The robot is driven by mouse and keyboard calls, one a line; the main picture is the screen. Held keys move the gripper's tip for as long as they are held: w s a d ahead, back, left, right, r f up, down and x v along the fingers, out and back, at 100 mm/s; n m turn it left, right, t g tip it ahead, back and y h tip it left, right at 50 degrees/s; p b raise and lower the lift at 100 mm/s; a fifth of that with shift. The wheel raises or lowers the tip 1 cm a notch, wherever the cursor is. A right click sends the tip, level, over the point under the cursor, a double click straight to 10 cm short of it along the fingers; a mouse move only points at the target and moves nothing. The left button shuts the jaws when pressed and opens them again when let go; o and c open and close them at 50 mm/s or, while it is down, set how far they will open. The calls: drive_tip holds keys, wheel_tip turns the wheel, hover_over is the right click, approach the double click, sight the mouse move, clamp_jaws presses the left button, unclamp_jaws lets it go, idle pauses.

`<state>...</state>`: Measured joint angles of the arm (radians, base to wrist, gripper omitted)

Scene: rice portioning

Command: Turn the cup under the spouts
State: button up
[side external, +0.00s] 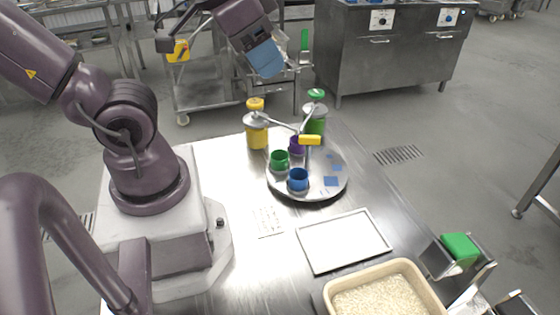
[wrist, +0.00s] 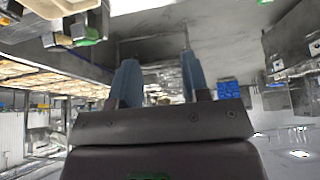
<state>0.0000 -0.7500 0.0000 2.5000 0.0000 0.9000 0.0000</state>
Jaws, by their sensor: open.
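A round grey turntable (side external: 275,184) stands on the steel table. It carries a green cup (side external: 279,160) at left, a blue cup (side external: 298,180) at the front and a purple cup (side external: 296,145) at the back, partly hidden. A post with a yellow bar handle (side external: 310,140) rises among them. Behind stand a yellow dispenser (side external: 257,135) and a green dispenser (side external: 316,124), with grey spouts reaching over the turntable. My gripper (side external: 268,64) is raised well above and behind the dispensers. In the wrist view, the blue fingers of my gripper (wrist: 158,72) are apart with nothing between them.
A white tray (side external: 343,241) and a tan bin of rice (side external: 412,269) lie toward the front right. A green block (side external: 459,248) sits in a metal holder at the table's right edge. A small marked card (side external: 268,221) lies left of the tray.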

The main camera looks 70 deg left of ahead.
drive_tip(key=shift+c, duration=0.3)
drive_tip(key=m+g, duration=0.4)
drive_tip(key=g, duration=0.2)
approach(310, 136)
drive_tip(key=f, duration=0.9)
drive_tip(key=shift+s+f, duration=0.1)
drive_tip(key=shift+s, duration=0.1)
clamp_jaws()
